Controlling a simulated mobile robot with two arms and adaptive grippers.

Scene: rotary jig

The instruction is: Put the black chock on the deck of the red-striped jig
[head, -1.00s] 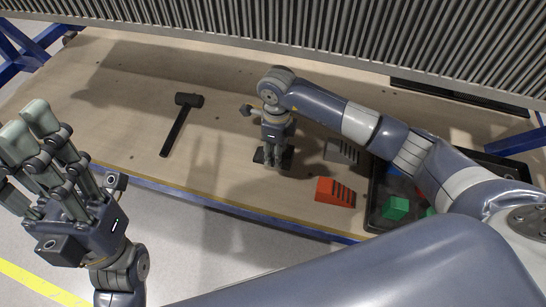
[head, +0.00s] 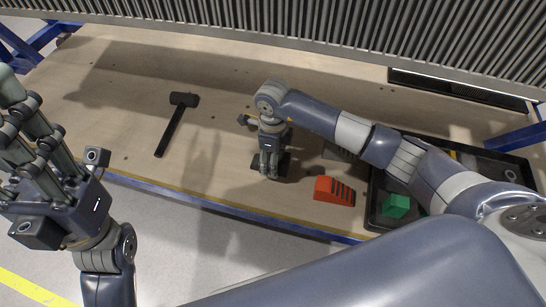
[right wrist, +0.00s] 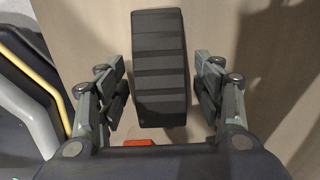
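The black chock (head: 285,161) lies on the table below my right gripper (head: 268,174), which hides most of it in the head view. In the right wrist view the chock (right wrist: 160,65) is a dark block with ribs across it. The fingers of my right gripper (right wrist: 158,98) are open, one on each side of the chock, with a narrow gap on both sides. My left gripper (head: 22,135) is open and empty at the left edge, its fingertips partly cut off. I cannot make out a red-striped jig in either view.
A red ribbed chock (head: 334,190) lies right of my right gripper, with a grey chock (head: 338,153) behind it, partly hidden by my arm. A black tray (head: 375,215) holding a green block (head: 396,206) is further right. A black hammer (head: 172,127) lies left; bare table surrounds it.

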